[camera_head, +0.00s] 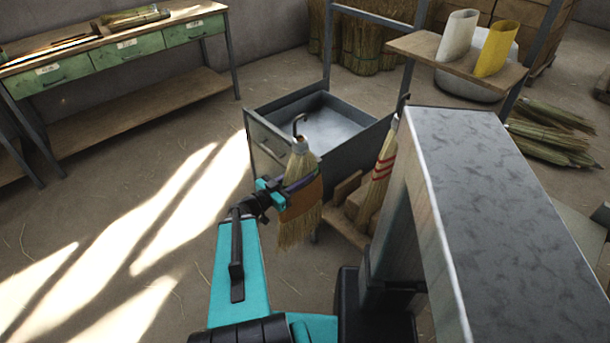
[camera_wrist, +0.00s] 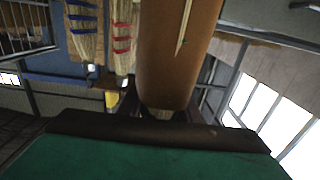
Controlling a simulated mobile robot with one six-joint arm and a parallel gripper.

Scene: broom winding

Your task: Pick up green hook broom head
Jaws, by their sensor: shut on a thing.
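My gripper (camera_head: 280,196) is shut on a straw broom head (camera_head: 298,215) with a wide orange-brown band around its middle. The broom head hangs upright in the air, bristles down, in front of the metal bin. A dark curved hook (camera_head: 299,124) stands at its top; I cannot make out green on it. In the wrist view the brown band (camera_wrist: 172,62) fills the upper middle, close to the camera, with a straw strand and a tiny green spot on it. The fingers' contact with it is mostly hidden there.
A grey metal bin (camera_head: 268,140) on a cart stands just behind the held broom head. A broom head with red bands (camera_head: 384,165) is to the right. A shelf (camera_head: 425,48) holds white and yellow sleeves. A workbench (camera_head: 150,103) stands at left. The floor at left is clear.

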